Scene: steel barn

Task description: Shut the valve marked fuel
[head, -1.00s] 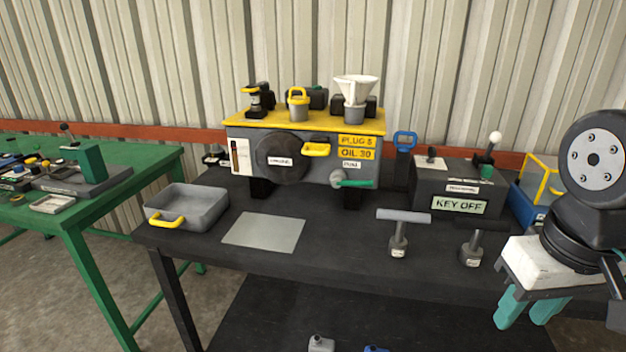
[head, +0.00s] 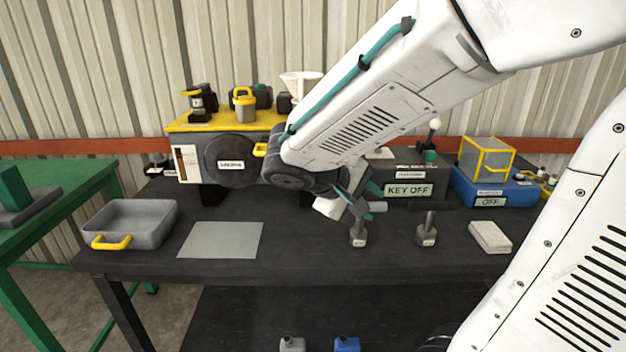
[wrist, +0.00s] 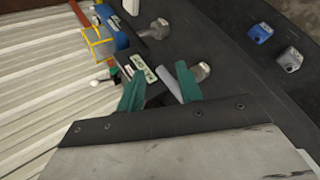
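No valve marked fuel shows now; my arm covers the lower right of the grey engine unit (head: 190,140) in the head view. A second ago a green lever handle showed there, under a label too small to read surely. My gripper (wrist: 160,68) has its two teal fingers apart, with nothing visibly clamped. In the head view my gripper (head: 364,197) hangs above the table, close to a grey T-handled tool (head: 357,234). In the wrist view the tool's grey bar (wrist: 168,86) appears between and beyond the fingers; I cannot tell whether they touch it.
A second upright tool (head: 426,232) and a white block (head: 490,237) stand to the right. Behind are the KEY OFF box (head: 410,190) and a blue OFF box (head: 490,192). A grey tray (head: 130,222) and a bare plate (head: 220,240) lie left on the black table (head: 290,246).

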